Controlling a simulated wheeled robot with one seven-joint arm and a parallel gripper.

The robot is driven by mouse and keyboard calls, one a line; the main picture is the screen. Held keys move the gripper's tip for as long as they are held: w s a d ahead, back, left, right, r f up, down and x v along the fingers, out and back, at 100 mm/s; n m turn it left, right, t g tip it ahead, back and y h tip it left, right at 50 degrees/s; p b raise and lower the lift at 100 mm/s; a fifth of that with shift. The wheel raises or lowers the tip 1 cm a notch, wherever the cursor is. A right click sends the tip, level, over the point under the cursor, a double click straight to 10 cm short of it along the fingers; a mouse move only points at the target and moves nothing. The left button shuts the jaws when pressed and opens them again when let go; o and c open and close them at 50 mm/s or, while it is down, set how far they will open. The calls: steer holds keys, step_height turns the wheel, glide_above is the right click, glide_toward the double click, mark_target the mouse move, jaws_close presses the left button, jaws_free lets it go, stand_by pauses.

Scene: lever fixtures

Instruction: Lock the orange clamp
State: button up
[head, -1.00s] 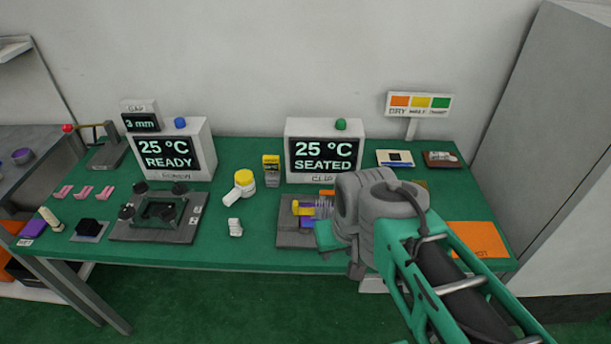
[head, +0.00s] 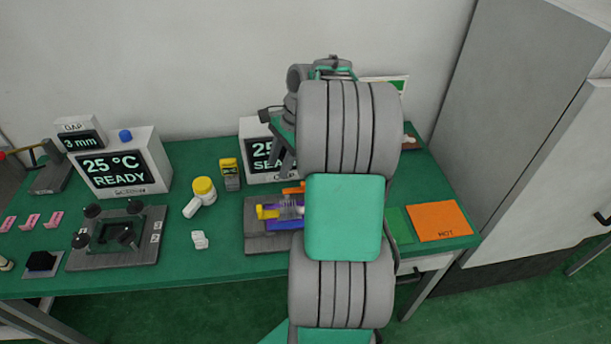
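The clamp fixture (head: 257,240) is a dark grey plate on the green bench, left of my arm. A small orange part (head: 293,189) shows at its back edge, partly behind my arm. A yellow piece (head: 267,212) and a blue-purple piece (head: 284,224) lie on the plate, with a pale ribbed part between them. My arm hides the fixture's right side, so the clamp's full position cannot be seen. My gripper (head: 281,152) seems to be the dark end part above and behind the fixture, before the right display; its fingers are not clear.
The left display (head: 125,163) reads 25 °C READY. An orange HOT mat (head: 440,220) lies right.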

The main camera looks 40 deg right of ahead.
steer(key=s+d+f+m+y, duration=0.1)
steer(key=s+d+f+m, duration=0.15)
steer(key=d, duration=0.25)
steer(key=s+d+f+m, duration=0.1)
steer(key=d+f+m, duration=0.1)
steer(key=d+m, duration=0.3)
steer(key=shift+n, duration=0.75)
steer(key=x, duration=0.6)
steer(key=shift+d+b, duration=0.15)
steer(key=shift+b, duration=0.15)
steer(key=shift+w+f, duration=0.15)
steer(key=shift+f, duration=0.35)
jaws_close()
